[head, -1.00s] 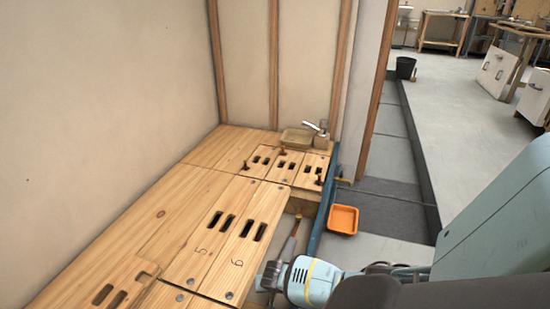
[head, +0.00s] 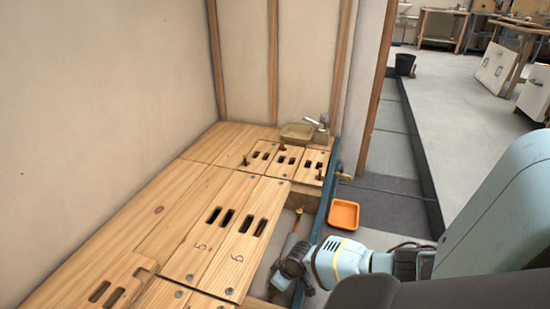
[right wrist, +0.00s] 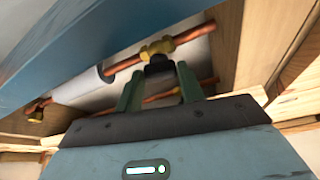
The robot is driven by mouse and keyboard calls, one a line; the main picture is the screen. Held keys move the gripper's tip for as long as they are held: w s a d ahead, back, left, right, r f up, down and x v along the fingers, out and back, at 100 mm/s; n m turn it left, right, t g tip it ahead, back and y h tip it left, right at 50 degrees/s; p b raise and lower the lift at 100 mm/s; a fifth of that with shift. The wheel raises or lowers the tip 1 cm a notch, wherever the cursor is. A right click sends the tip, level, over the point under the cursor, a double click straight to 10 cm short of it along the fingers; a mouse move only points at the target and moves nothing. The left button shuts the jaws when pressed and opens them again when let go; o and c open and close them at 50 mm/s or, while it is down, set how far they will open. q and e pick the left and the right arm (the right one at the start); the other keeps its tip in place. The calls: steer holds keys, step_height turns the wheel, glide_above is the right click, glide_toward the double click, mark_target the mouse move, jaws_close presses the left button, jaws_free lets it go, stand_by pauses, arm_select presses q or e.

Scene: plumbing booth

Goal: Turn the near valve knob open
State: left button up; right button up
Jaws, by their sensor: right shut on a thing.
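In the right wrist view a brass valve (right wrist: 158,47) sits on a copper pipe, with a dark knob (right wrist: 156,67) on its near side. My right gripper (right wrist: 157,76) has its two green fingers on either side of this knob and is shut on it. In the head view my right gripper (head: 287,272) is low in the open floor bay beside the board marked 6; its fingertips are hard to make out there. The knob's turn angle cannot be read clearly. My left gripper is not in view.
Slotted wooden floor boards (head: 180,215) lie to the left of the bay. A blue beam (head: 326,200) runs along the bay's right side, close to my right arm. An orange tray (head: 343,216) lies on the floor beyond it. A second copper pipe (right wrist: 165,97) runs behind the fingers.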

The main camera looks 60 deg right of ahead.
steer(key=shift+d+f+n+y+b, duration=0.15)
steer(key=shift+n+y+b, duration=0.35)
steer(key=shift+n+b, duration=0.8)
steer(key=o, duration=1)
steer(key=shift+r, duration=0.2)
steer(key=p+v, duration=0.4)
steer(key=v, duration=0.3)
steer(key=shift+r+p, duration=0.35)
steer(key=shift+p, duration=0.05)
steer(key=shift+d, duration=0.1)
